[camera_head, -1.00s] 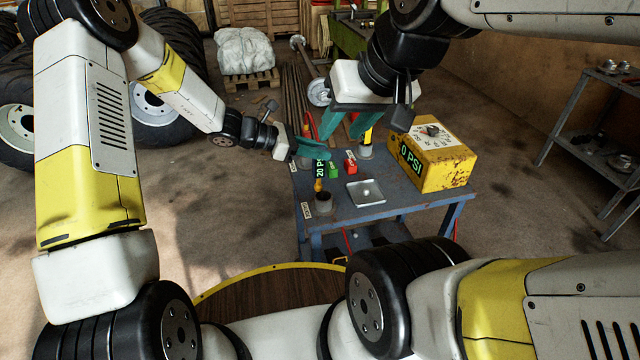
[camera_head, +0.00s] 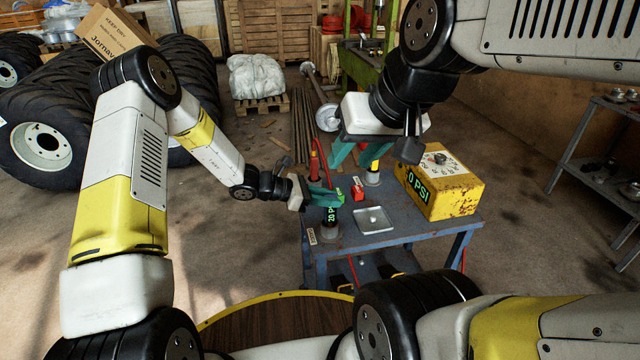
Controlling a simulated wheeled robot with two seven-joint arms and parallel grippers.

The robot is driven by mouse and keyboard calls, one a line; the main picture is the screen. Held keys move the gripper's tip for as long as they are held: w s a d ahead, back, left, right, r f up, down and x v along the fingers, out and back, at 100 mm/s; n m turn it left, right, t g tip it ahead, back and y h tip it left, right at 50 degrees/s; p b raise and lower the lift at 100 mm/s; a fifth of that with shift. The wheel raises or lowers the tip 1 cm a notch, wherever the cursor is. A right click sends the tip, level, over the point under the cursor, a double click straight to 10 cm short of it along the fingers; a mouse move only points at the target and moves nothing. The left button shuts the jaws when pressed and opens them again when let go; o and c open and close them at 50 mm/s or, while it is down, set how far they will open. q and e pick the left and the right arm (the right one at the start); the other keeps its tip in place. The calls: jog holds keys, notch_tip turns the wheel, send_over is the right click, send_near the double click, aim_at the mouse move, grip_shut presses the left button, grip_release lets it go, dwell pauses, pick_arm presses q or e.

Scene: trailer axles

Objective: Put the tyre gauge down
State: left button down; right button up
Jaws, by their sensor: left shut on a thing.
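The tyre gauge (camera_head: 331,215) is dark with a green-lit "20 PSI" display. It stands roughly upright at the front left of the blue table (camera_head: 400,238), its lower end hidden in a grey round holder (camera_head: 330,234). My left gripper (camera_head: 328,196), with teal fingers, is shut on the gauge's upper part from the left. My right gripper (camera_head: 354,154) is above the table's back edge, its teal fingers apart and nothing seen between them.
A yellow box reading "0 PSI" (camera_head: 455,196) stands on the table's right. Another holder (camera_head: 372,178) with a yellow-and-black tool stands behind, near my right gripper.

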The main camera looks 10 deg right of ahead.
pick_arm(q)
jog(key=c, duration=1.2)
grip_release()
jog(key=shift+f, duration=0.1)
jog(key=v, duration=1.2)
jog(key=s+a+r+m+y, duration=0.55)
jog(key=s+r+m, duration=0.45)
jog(key=r, duration=0.5)
jog(key=s+a+r+m+t+y, duration=0.5)
jog(key=s+a+r+m, duration=0.4)
jog(key=s+a, duration=0.5)
jog(key=shift+r+t+y, duration=0.2)
jog(key=shift+t+y, duration=0.15)
jog(key=shift+t, duration=0.05)
